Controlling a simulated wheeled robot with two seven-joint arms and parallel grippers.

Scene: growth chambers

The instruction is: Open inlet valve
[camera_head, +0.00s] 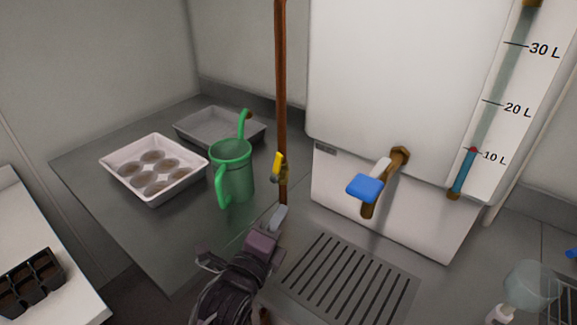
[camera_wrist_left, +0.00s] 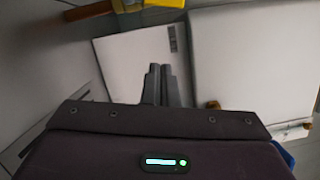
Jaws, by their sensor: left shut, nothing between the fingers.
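The inlet valve has a yellow handle (camera_head: 279,166) on a vertical copper pipe (camera_head: 281,90) left of the white tank (camera_head: 400,90). The handle hangs steeply along the pipe. My left gripper (camera_head: 279,212) is shut and empty, just below the yellow handle and apart from it in the head view. In the left wrist view the shut fingers (camera_wrist_left: 161,72) point toward the yellow handle (camera_wrist_left: 164,3), which is cut off by the top edge. A piece of copper pipe (camera_wrist_left: 88,11) shows beside it. My right gripper is not in view.
A blue-handled tap (camera_head: 365,187) projects from the tank above a slotted drain (camera_head: 345,283). The sight tube (camera_head: 463,174) reads near 10 L. A green watering can (camera_head: 232,172), a white pot tray (camera_head: 126,160) and a grey tray (camera_head: 211,126) stand left of the pipe.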

